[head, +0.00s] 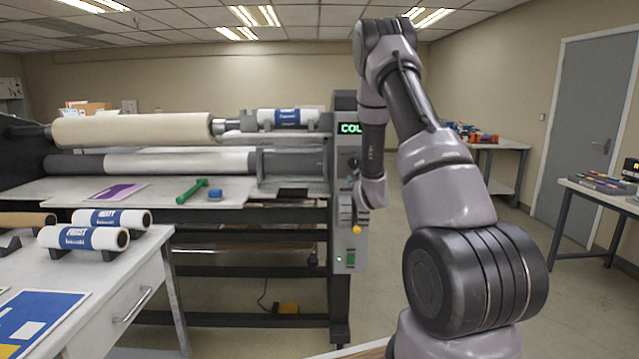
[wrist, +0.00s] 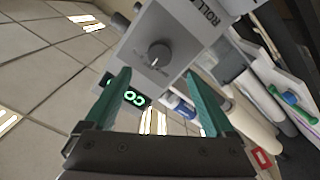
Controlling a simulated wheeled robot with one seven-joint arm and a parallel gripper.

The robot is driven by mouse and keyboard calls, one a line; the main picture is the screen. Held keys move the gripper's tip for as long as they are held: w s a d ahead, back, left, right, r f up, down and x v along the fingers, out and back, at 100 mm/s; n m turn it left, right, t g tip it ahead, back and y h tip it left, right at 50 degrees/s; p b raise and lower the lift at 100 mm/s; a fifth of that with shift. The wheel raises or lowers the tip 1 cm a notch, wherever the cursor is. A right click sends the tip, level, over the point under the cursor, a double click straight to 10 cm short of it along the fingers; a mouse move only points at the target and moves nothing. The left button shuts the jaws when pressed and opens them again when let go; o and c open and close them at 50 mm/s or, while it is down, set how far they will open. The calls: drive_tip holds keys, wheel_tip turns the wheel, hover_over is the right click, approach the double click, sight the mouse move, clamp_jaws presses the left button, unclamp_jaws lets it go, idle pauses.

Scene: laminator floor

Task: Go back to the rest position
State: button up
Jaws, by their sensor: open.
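My gripper (wrist: 156,75) is open in the wrist view, with two green fingers spread apart and nothing between them. Beyond the fingertips is a dark round knob (wrist: 159,54) on the laminator's grey control panel. The fingers look clear of the knob. In the head view my arm bends over from the right and its end hangs down in front of the laminator's control column (head: 345,262). The fingers are hard to make out there. A green lit display (head: 350,128) on the column reads "COL" where my arm does not cover it.
The laminator's cream roller (head: 130,130) and bed lie left, with a green tool (head: 192,190) and a blue block (head: 215,193). A side table (head: 105,285) holds white rolls at front left. Floor is open at right, before another table (head: 600,192) and a grey door (head: 586,130).

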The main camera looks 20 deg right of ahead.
drive_tip(key=shift+r, duration=0.15)
drive_tip(key=s+a+r+m+g+y, duration=0.1)
drive_tip(key=s+a+r+m+g, duration=0.2)
drive_tip(key=s+r, duration=0.4)
drive_tip(key=s+a+r+m+g+y, duration=0.25)
drive_tip(key=s+a+r, duration=0.25)
drive_tip(key=r, duration=0.4)
drive_tip(key=s+a+r+g+y, duration=0.1)
drive_tip(key=s+a, duration=0.3)
drive_tip(key=s, duration=0.6)
drive_tip(key=s+a+r+m+g+y, duration=0.1)
drive_tip(key=s+a+g, duration=0.1)
drive_tip(key=s, duration=0.8)
drive_tip(key=s+a+r+m+g+y, duration=0.1)
drive_tip(key=s+a, duration=0.4)
drive_tip(key=s, duration=0.5)
drive_tip(key=shift+s+a+g+y, duration=0.25)
drive_tip(key=shift+a+g+y, duration=0.1)
drive_tip(key=shift+g, duration=0.1)
drive_tip(key=shift+w+r, duration=0.1)
drive_tip(key=shift+r, duration=0.05)
